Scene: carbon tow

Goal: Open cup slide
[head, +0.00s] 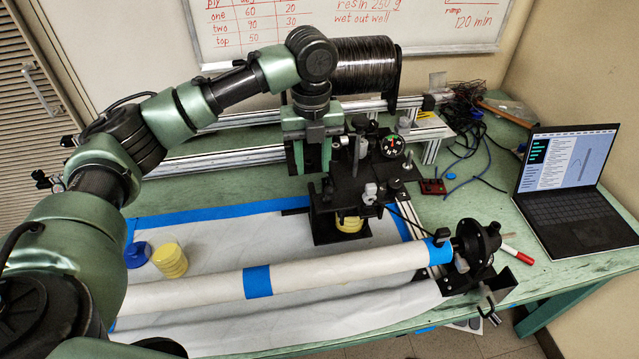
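The black winding carriage (372,165) stands on the rails at the back of the table, with a round dial (391,146) on its right side. Below its plate is a black cup slide (342,238) with a yellow cup (349,223) in it, mostly covered from above. My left gripper (312,165) points down just left of the carriage's top parts. Its fingers look apart with nothing seen between them; whether it touches the carriage I cannot tell. My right gripper is not in view.
A white tube (330,267) with blue tape runs across the front to a black chuck (477,240). A yellow stack (170,260) and a blue round piece (137,255) sit at left. A black spool (365,64) stands behind; a laptop (568,180) is at right.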

